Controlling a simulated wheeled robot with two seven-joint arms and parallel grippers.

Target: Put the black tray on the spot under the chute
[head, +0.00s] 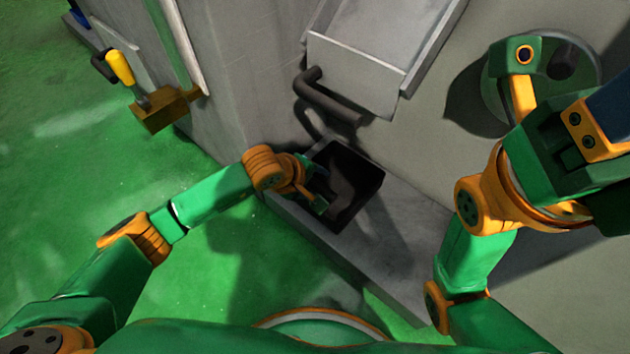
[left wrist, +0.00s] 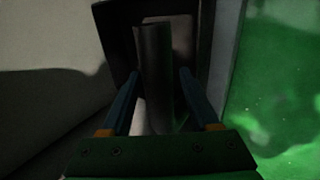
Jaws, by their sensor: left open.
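The black tray (head: 372,181) is an open box standing on a grey ledge, below the lower end of the sloping grey chute (head: 362,78). My left gripper (head: 322,186) is at the tray's near left side, with its fingers partly hidden. In the left wrist view, my left gripper (left wrist: 158,76) is open, with a dark upright wall of the tray (left wrist: 153,60) between its two fingers. I cannot tell whether they touch it. My right gripper (head: 608,110) is at the right edge, partly cut off, away from the tray. No marked spot shows.
The grey ledge (head: 405,235) has bare room to the right of the tray. A dark bent handle (head: 330,98) sticks out above the tray. A yellow-handled lever (head: 121,68) is at the left. A round flange (head: 580,75) is behind my right arm.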

